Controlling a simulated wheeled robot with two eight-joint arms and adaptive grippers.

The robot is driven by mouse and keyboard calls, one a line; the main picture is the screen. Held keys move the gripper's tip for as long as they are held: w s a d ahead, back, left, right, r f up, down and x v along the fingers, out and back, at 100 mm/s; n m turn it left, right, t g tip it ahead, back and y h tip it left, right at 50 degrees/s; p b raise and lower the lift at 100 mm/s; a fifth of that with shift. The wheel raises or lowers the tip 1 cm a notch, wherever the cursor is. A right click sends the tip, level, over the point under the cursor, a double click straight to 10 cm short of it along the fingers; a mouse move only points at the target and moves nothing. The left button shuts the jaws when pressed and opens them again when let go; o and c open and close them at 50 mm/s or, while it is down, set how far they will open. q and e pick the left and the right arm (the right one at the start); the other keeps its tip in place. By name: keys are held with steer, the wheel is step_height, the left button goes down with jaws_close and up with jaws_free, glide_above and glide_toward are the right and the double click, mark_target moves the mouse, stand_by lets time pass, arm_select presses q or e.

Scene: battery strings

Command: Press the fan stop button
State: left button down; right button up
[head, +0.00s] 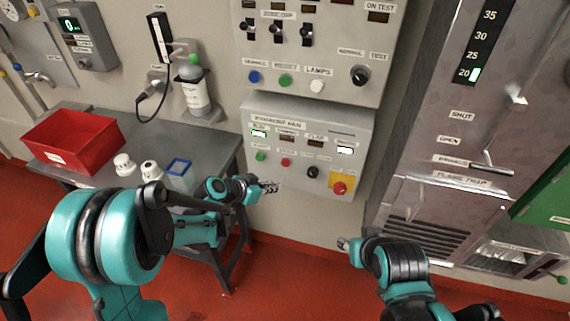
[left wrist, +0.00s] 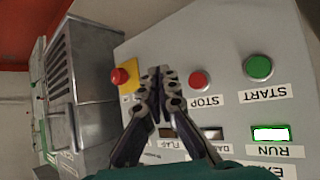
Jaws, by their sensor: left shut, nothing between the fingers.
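The red stop button (head: 286,162) is on the exhaust fan panel (head: 262,111), between a green start button (head: 261,156) and a black knob (head: 312,172). In the left wrist view the stop button (left wrist: 198,80) shows upside-down label STOP beside it. My left gripper (head: 270,187) is shut and empty, in front of the panel's lower left. In the left wrist view its fingertips (left wrist: 156,74) appear just left of the stop button; contact is not visible. The black knob is hidden there. My right gripper (head: 343,243) is below the panel, and its jaw state is unclear.
A red emergency button (head: 339,188) on a yellow plate is at the panel's lower right. A control panel with a lamps row (head: 318,86) is above. A red bin (head: 72,140) stands on the table at left. A metal cabinet (head: 440,185) stands at right.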

mark_target(287, 166)
arm_select(q)
steer(key=w+d, duration=0.2)
steer(key=w, duration=0.4)
steer(key=shift+w+d, duration=0.15)
steer(key=shift+w, duration=0.25)
steer(key=shift+w, duration=0.15)
stand_by(1.0)
steer(key=shift+w+d, duration=0.15)
steer(key=shift+w, duration=0.1)
steer(key=shift+w+d, duration=0.2)
steer(key=shift+w, duration=0.5)
stand_by(0.8)
steer(key=shift+s, duration=0.15)
steer(key=shift+s+a, duration=0.2)
steer(key=shift+s, duration=0.3)
steer(key=shift+s+a, duration=0.15)
steer(key=shift+s, duration=0.3)
steer(key=s, duration=0.1)
steer(key=s+a, duration=0.1)
steer(key=s, duration=0.2)
steer(key=shift+s+a+b, duration=0.25)
steer(key=shift+s+b, duration=0.15)
